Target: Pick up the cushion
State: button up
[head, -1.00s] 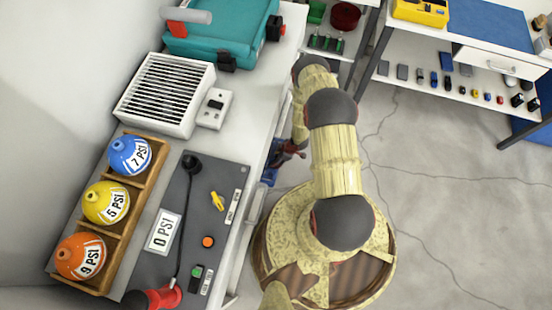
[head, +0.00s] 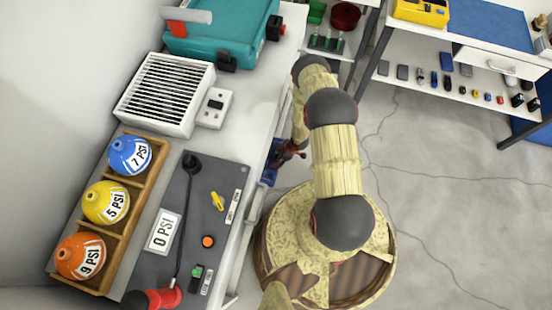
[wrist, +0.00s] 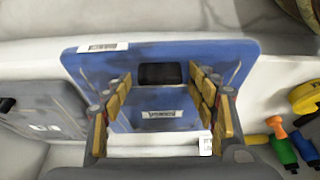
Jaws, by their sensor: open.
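No cushion can be made out for certain. In the wrist view, a blue bin or case (wrist: 232,50) with a white label lies below my gripper. A small black block (wrist: 160,74) shows within it, between my fingers; I cannot tell whether it is the cushion. My gripper (wrist: 162,95) is open, with gold-padded fingers on either side of the blue bin's middle, and nothing is held. In the head view my gripper (head: 290,151) is small and partly hidden beside the bench edge, near a blue thing (head: 268,174) under the bench.
The bench on the left holds a teal case (head: 222,32), a white vented box (head: 165,95) and a wooden rack (head: 125,225) with coloured balls. In the wrist view, a grey case (wrist: 45,112) is at left and coloured tools (wrist: 282,148) at right. Open floor lies right.

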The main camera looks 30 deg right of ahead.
dwell(0.3)
jog(key=v, duration=1.2)
jog(key=shift+c, duration=0.5)
